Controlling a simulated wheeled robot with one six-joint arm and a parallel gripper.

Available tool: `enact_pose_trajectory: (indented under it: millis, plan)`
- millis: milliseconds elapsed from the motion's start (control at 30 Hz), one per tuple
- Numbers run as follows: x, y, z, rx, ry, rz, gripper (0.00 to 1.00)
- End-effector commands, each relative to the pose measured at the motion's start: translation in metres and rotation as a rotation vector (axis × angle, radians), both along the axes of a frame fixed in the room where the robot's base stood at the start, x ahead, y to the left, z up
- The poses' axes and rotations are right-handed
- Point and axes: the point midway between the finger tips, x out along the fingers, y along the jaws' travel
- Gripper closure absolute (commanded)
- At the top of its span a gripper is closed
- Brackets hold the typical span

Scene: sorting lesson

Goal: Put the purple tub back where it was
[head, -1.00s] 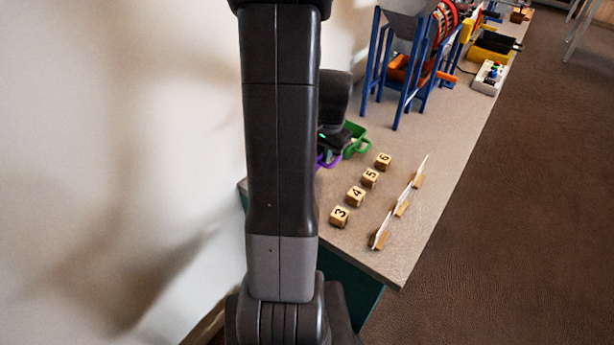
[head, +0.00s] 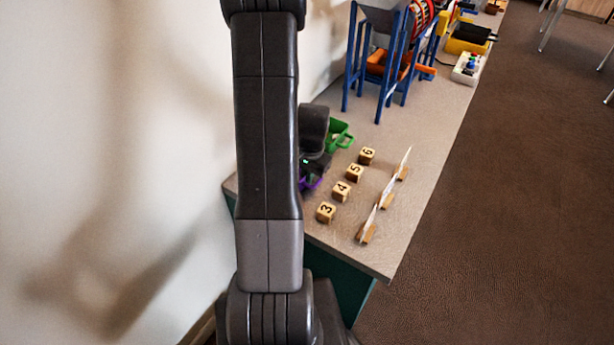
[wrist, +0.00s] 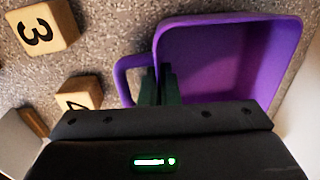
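The purple tub (wrist: 230,60) fills the upper right of the wrist view, with its open inside towards the camera and its loop handle on the left. My gripper (wrist: 160,82) is shut on the tub's handle-side wall, one finger inside the handle loop and one inside the tub. In the head view only a strip of the purple tub (head: 312,183) shows, below my gripper (head: 313,172) and beside my arm, which hides the rest. I cannot tell whether the tub touches the table.
A green tub (head: 340,136) stands just beyond my gripper. Numbered wooden blocks, including the 3 block (head: 326,212) and the 6 block (head: 367,155), stand in a row to the right. Cards in wooden holders (head: 367,233) stand near the table's right edge. A blue-legged frame (head: 382,85) stands farther back.

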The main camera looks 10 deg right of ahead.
Motion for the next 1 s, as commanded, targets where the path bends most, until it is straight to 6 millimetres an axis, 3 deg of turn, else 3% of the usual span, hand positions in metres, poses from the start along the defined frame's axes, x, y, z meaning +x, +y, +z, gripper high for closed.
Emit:
enact_pose_trajectory:
  millis: [100, 233, 633, 767, 1000]
  plan:
    - [0.000, 0.000, -0.005, 0.000, 0.000, 0.000, 1.00]
    - [0.000, 0.000, -0.003, 0.000, 0.000, 0.000, 0.76]
    - [0.000, 0.000, 0.004, -0.001, -0.001, 0.000, 0.76]
    - [0.000, -0.002, 0.022, -0.001, -0.004, 0.001, 0.76]
    - [-0.004, -0.005, 0.070, -0.001, -0.004, 0.001, 0.76]
